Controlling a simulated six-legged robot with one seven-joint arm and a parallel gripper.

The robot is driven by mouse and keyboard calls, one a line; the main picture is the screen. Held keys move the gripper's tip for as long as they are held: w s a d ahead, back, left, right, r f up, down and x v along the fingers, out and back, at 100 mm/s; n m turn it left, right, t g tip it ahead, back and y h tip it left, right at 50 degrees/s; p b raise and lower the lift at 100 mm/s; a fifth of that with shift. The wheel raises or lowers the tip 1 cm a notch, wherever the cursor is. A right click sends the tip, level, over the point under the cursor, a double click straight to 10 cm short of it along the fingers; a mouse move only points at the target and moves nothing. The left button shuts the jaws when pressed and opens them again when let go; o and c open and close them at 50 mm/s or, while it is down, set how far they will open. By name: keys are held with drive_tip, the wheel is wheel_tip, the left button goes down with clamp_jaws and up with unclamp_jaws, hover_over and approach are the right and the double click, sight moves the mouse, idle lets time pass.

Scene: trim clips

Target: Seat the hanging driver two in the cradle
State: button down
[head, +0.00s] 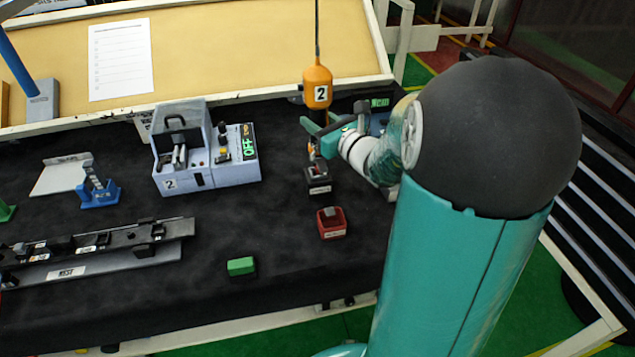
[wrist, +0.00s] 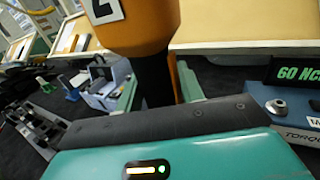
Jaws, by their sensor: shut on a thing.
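The hanging driver two (head: 317,88) is orange with a white "2" label and hangs upright on a cable. My gripper (head: 320,138) is shut on its dark lower body. In the wrist view the driver (wrist: 143,28) fills the upper middle, its dark part between my green fingers (wrist: 157,88). A small dark labelled holder (head: 319,187) stands on the mat just below the driver; I cannot tell for sure that it is the cradle, or whether the driver's tip touches it. The tip is partly hidden by my gripper and poorly resolved.
A grey fixture (head: 215,178) marked "2" with an "OFF" display stands left. A red holder (head: 331,223) and green block (head: 241,266) lie nearer me. A dark rail (head: 95,245) is at left. A blue torque unit (wrist: 290,105) stands right of my gripper. Black mat between is clear.

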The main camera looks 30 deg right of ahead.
drive_tip(key=shift+f, duration=2)
idle(1.1)
unclamp_jaws()
idle(0.3)
drive_tip(key=shift+s, duration=0.15)
idle(0.4)
drive_tip(key=s+d+r, duration=0.1)
drive_tip(key=s+r, duration=0.1)
drive_tip(key=s, duration=0.7)
drive_tip(key=shift+s+d, duration=0.2)
drive_tip(key=shift+s, duration=0.15)
idle(1.1)
drive_tip(key=shift+s, duration=0.1)
